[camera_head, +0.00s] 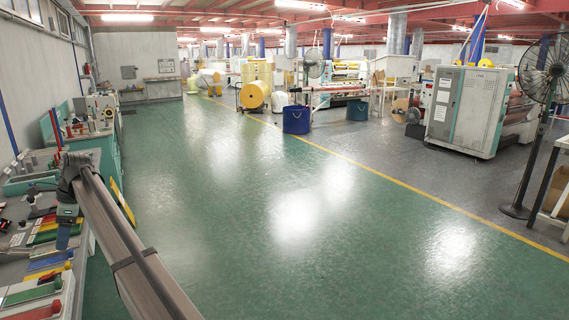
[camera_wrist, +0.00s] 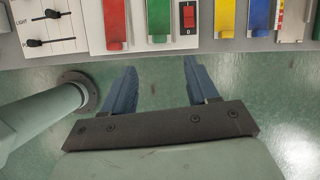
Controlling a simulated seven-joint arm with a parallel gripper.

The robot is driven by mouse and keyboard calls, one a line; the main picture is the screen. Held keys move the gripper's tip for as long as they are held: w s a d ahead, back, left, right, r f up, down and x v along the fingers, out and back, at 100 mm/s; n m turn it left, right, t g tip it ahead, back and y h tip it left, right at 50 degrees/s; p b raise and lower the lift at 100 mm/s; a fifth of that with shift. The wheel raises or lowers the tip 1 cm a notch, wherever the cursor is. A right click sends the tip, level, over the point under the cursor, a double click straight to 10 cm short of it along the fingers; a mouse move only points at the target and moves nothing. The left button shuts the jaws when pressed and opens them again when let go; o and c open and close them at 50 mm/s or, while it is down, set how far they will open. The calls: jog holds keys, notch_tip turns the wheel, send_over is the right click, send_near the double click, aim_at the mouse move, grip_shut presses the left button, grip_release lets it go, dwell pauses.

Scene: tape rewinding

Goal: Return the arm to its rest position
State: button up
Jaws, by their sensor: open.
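My gripper (camera_wrist: 162,90) is open and empty in the wrist view, with its two blue fingers spread well apart. It hangs over the green floor (camera_wrist: 145,70), just off the front edge of a bench panel (camera_wrist: 200,45). In the head view my arm reaches from the bottom middle to the left, and the gripper (camera_head: 62,240) points down beside the bench at the left. The gap between its fingertips is too small to make out there.
The panel carries red (camera_wrist: 114,22), green (camera_wrist: 158,18) and yellow (camera_wrist: 225,15) pieces, a red switch (camera_wrist: 188,15) and sliders (camera_wrist: 45,28). Machines and blue bins (camera_head: 297,119) stand far back. A fan (camera_head: 540,70) stands at the right. The middle floor is clear.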

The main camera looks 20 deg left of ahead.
jog(key=w+d+f+n+t, duration=0.1)
jog(key=d+f+n+t, duration=0.1)
jog(key=d+f+n, duration=0.9)
jog(key=w+d+f+n+t, duration=0.1)
jog(key=d+f+n+t, duration=0.1)
jog(key=d+f+n, duration=0.85)
jog(key=w+d+f+m+h, duration=0.2)
jog(key=d+f+m, duration=0.3)
jog(key=d+f, duration=2.2)
jog(key=s+d+f+m+g+h, duration=0.1)
jog(key=s+d+f, duration=0.2)
jog(key=d, duration=0.5)
jog(key=s+d+f+m+g, duration=0.1)
jog(key=s+d+f, duration=0.1)
jog(key=d, duration=0.6)
jog(key=s+d+f+m+g+h, duration=0.1)
jog(key=s+d+f, duration=0.2)
jog(key=d, duration=0.4)
jog(key=s+d+f+m+g, duration=0.2)
jog(key=s+d+f, duration=0.2)
jog(key=s+d, duration=0.4)
jog(key=s+d+f+m+g+y, duration=0.1)
jog(key=s+d+f+m+g, duration=0.1)
jog(key=s+d, duration=0.7)
jog(key=d+f+m, duration=0.1)
jog(key=d+f, duration=0.1)
jog(key=d, duration=0.3)
jog(key=shift+s+d+m, duration=0.2)
jog(key=shift+s+m, duration=0.1)
jog(key=shift+m, duration=0.05)
